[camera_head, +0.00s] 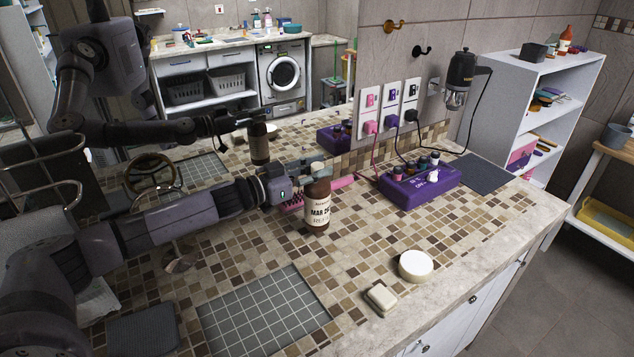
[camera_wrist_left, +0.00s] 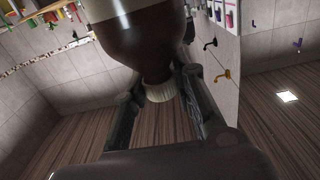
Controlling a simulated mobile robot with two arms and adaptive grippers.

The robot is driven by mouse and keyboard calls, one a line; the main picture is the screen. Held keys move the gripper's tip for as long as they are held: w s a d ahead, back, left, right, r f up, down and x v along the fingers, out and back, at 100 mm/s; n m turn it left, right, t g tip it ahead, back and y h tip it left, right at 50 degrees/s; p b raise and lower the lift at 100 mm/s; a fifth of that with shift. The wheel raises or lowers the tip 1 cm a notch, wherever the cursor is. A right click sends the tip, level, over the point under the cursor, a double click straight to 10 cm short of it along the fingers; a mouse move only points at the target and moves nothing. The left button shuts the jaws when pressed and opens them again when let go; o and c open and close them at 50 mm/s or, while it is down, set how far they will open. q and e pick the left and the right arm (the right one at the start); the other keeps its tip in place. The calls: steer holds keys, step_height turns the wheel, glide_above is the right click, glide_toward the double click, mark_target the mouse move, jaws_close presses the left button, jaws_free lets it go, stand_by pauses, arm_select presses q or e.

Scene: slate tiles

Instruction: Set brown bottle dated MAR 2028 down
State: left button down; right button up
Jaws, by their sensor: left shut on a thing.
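The brown bottle (camera_head: 317,214) has a white label reading MAR and part of a year; the rest of the date is not legible. It stands upright in the head view, over the mosaic-tiled counter (camera_head: 365,232). I cannot tell whether its base touches the counter. My left gripper (camera_head: 312,183) is shut on its upper part, coming in from the left. In the left wrist view the brown bottle (camera_wrist_left: 148,40) with its cream cap (camera_wrist_left: 159,91) sits between the fingers. My right gripper is not in view.
A purple box (camera_head: 420,187) with small bottles stands right of the bottle. A pink brush lies behind it. A round white tub (camera_head: 415,265), a soap bar (camera_head: 380,299) and a grey gridded mat (camera_head: 265,312) are nearer. A wall mirror behind reflects my arm and the bottle.

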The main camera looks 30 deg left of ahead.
arm_select(q)
steer(key=shift+f, duration=1.75)
steer(key=c, duration=1.3)
jaws_free()
steer(key=shift+s, duration=0.15)
steer(key=shift+p+v, duration=1.05)
steer(key=shift+v, duration=4.9)
